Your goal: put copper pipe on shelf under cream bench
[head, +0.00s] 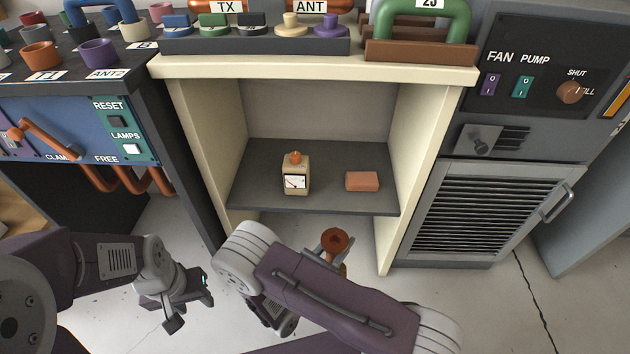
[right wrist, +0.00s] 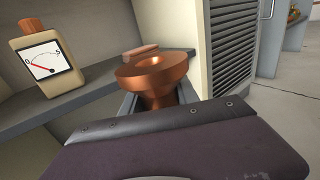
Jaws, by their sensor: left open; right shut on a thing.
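The copper pipe (head: 335,241) is a short piece with a wide round flange at its top. My right gripper (head: 330,264) is shut on it, in front of and below the shelf's front edge; my arm hides part of the gripper. In the right wrist view the copper pipe (right wrist: 156,82) stands roughly upright between the fingers, apart from the shelf. The dark grey shelf (head: 335,202) lies under the cream bench (head: 300,69), between its cream side panels. My left gripper (head: 190,303) is open and empty, low at the left above the floor.
On the shelf stand a cream meter bottle (head: 296,178) with a copper-coloured top and a reddish brick-like block (head: 362,181). The shelf is bare left of the meter, between the two and behind them. A louvred cabinet (head: 485,215) stands to the right, a blue-panelled rack (head: 70,128) to the left.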

